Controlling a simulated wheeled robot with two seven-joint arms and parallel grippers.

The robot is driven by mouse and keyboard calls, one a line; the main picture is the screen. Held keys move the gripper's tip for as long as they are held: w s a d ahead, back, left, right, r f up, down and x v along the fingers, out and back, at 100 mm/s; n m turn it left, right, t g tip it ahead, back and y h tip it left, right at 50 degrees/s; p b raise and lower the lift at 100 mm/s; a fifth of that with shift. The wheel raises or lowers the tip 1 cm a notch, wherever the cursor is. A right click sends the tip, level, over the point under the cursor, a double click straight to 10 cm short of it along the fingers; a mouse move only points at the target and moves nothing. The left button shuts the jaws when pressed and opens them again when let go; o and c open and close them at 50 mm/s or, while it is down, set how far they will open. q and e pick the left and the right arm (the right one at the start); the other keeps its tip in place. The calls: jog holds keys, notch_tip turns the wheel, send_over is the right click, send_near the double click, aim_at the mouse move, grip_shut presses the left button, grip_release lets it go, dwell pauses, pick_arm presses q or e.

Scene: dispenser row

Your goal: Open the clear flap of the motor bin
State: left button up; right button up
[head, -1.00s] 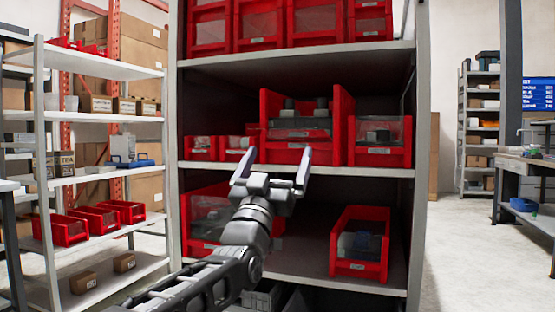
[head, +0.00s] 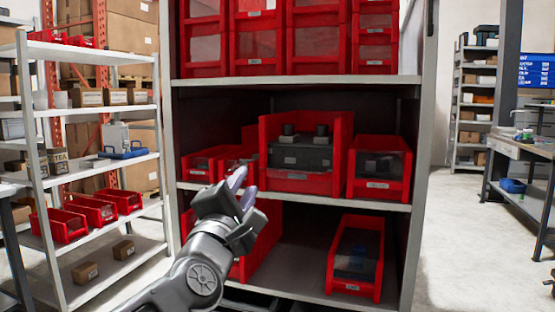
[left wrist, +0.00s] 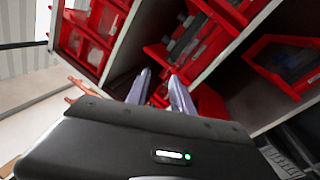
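Red bins with clear fronts stand on a grey shelf unit; their labels are too small to read, so I cannot tell for sure which is the motor bin. The large middle bin (head: 300,182) holds dark parts with two round dark tops. A bin to its right (head: 379,188) and a lower right bin (head: 356,283) have clear fronts with dark contents. Small bins (head: 205,165) stand at the left. My left gripper (head: 243,188) is in front of the middle shelf's left part, touching nothing that I can see. In the left wrist view its two fingers (left wrist: 159,95) are apart and empty.
The shelf edge (head: 330,200) runs just behind my left gripper. More red bins (head: 258,45) fill the top shelf. A side rack (head: 100,110) with boxes stands at the left, a workbench (head: 525,165) at the right. Floor between is clear.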

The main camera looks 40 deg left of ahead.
aim_at(292, 173)
pick_arm(q)
jog(key=d+f+n+h, duration=0.1)
jog(key=f+n, duration=0.1)
jog(key=n, duration=0.1)
jog(key=w+d+f+n+h, duration=0.1)
jog(key=f+n, duration=0.2)
jog(key=d+f+n+g+h, duration=0.1)
jog(key=f+n, duration=0.1)
jog(key=n, duration=0.1)
jog(key=shift+w+f, duration=0.2)
jog(key=shift+w, duration=0.1)
jog(key=c, duration=0.5)
jog(key=n, duration=0.3)
jog(key=shift+d+f, duration=0.1)
jog(key=shift+d, duration=0.1)
grip_shut()
pick_arm(e)
jog(key=shift+s+a+r, duration=0.15)
jog(key=shift+s+a, duration=0.1)
jog(key=shift+a, duration=0.15)
pick_arm(q)
jog(key=shift+w, duration=0.1)
